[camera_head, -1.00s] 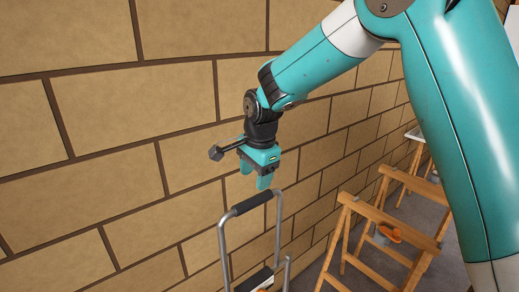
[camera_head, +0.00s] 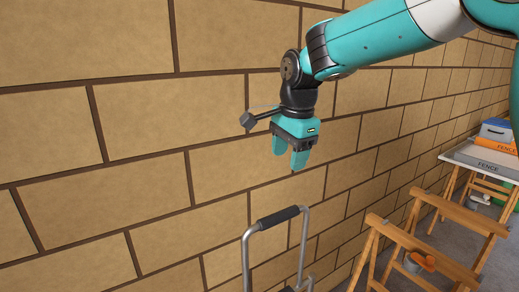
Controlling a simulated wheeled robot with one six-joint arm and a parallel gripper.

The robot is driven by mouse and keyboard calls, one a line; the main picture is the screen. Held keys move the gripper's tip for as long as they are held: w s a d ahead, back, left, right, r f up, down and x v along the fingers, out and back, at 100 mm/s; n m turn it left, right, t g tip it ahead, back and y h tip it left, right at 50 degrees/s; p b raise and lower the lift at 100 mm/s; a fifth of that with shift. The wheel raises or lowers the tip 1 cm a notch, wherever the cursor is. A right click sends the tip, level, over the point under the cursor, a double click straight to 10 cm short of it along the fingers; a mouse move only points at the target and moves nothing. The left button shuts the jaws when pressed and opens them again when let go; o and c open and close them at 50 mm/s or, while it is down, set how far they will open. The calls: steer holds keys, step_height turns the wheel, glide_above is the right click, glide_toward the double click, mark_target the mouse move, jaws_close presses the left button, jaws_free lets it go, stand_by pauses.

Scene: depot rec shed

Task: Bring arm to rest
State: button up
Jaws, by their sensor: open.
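My gripper (camera_head: 288,162) hangs from my teal arm in the upper middle of the head view, in front of the block wall. Its two teal fingers point down and stand apart, with nothing between them. It is above the black grip of a grey metal handle frame (camera_head: 303,240) and apart from it. The lower part of that frame is cut off by the picture's bottom edge.
A tan block wall (camera_head: 130,130) fills the left and middle. Wooden trestles (camera_head: 455,225) stand at the lower right, with an orange and grey item (camera_head: 418,261) by them. Farther back, a white-topped table (camera_head: 485,160) carries boxes marked FENCE (camera_head: 495,143).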

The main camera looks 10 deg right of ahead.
steer(key=s+a+f+n+g+y, duration=0.1)
steer(key=s+a+f+n, duration=0.1)
steer(key=s+n, duration=0.8)
steer(key=s+a+f+n+y, duration=0.2)
steer(key=s+n, duration=0.9)
steer(key=s, duration=0.7)
steer(key=shift+a+n+g+y, duration=0.3)
steer(key=shift+a+g, duration=0.1)
steer(key=shift+a, duration=0.25)
